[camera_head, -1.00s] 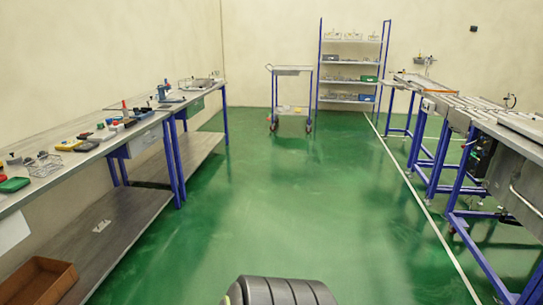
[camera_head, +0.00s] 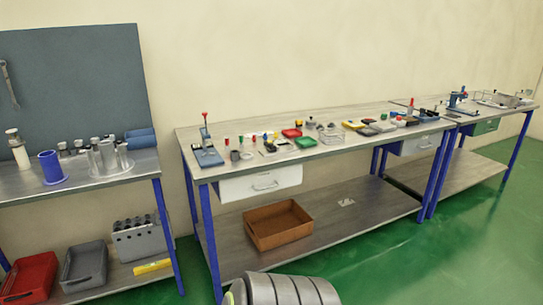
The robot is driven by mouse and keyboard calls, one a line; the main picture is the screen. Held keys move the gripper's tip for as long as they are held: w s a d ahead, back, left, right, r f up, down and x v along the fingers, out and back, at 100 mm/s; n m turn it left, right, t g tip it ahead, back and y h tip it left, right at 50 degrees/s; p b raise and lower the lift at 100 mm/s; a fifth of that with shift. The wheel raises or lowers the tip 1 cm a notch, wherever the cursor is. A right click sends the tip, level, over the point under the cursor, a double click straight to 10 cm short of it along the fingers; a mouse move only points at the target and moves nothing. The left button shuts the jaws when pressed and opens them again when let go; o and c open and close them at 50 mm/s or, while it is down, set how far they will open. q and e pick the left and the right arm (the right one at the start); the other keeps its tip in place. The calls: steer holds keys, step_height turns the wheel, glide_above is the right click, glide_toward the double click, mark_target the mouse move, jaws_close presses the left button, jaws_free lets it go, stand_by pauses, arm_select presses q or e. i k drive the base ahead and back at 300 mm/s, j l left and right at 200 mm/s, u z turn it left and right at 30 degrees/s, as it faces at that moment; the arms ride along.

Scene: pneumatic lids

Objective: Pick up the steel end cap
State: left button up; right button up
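I cannot pick out the steel end cap with certainty; the small parts on the benches are too small to tell apart. A small dark grey cylindrical part (camera_head: 235,156) stands near the left end of the long workbench (camera_head: 330,119). Several steel cylinders (camera_head: 107,155) stand on a round plate on the separate bench at the left, with smaller metal-topped parts behind them. Neither of my grippers is in view.
A red bin (camera_head: 30,277) is under the left bench. Green floor (camera_head: 440,245) is clear at right.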

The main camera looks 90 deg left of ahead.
mark_target(234, 154)
steer(key=j+u, duration=0.1)
steer(key=u, duration=3)
